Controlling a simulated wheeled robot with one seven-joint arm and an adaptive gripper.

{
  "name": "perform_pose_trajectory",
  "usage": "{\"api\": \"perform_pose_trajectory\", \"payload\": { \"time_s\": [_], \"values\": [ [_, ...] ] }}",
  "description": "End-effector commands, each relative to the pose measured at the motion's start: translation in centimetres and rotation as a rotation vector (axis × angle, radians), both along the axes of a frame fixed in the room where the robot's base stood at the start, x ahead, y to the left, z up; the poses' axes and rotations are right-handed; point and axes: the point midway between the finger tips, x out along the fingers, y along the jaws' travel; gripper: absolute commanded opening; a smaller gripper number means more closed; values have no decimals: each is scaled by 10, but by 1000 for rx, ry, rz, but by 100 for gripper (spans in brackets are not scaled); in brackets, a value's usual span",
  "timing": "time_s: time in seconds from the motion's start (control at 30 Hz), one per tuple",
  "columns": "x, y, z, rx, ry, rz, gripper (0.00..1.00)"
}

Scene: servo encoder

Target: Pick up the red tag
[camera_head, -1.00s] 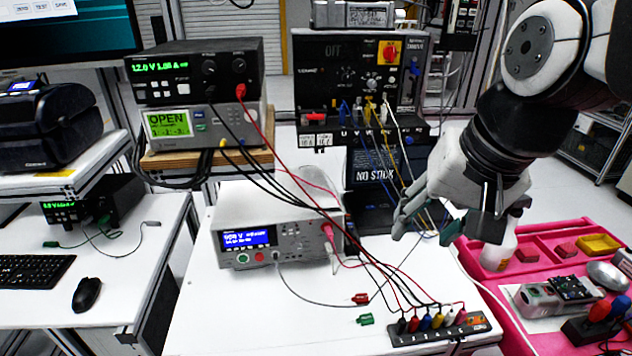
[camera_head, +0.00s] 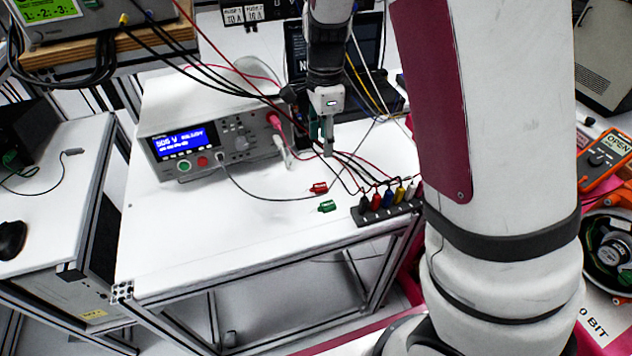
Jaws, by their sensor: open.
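The small red tag (camera_head: 319,188) lies on the white table (camera_head: 240,225) in the head view, just right of the thin grey cable. A green tag (camera_head: 327,206) lies close in front of it, apart from it. My gripper (camera_head: 322,148) points down over the table, behind and above the red tag, with a gap between them. It is open and holds nothing that I can see. The fingertips are small in the picture, and the gap between them is hard to make out.
A bench meter (camera_head: 200,140) with a blue display stands left of my gripper. A dark strip with coloured plugs (camera_head: 388,205) sits at the table's right edge. Several cables run close by my gripper. The table front is clear. An orange multimeter (camera_head: 607,160) is at far right.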

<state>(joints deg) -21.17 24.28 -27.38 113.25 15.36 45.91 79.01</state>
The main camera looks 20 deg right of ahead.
Motion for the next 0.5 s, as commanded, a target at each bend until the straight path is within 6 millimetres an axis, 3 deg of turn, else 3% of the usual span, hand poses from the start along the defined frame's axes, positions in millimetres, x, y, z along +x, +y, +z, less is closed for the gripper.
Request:
{"api": "perform_pose_trajectory", "payload": {
  "time_s": [0.3, 0.5],
  "values": [
    [-1, -1, -54, -2, 5, -5, 45],
    [-1, -1, -79, -1, 2, -4, 45]
  ]
}}
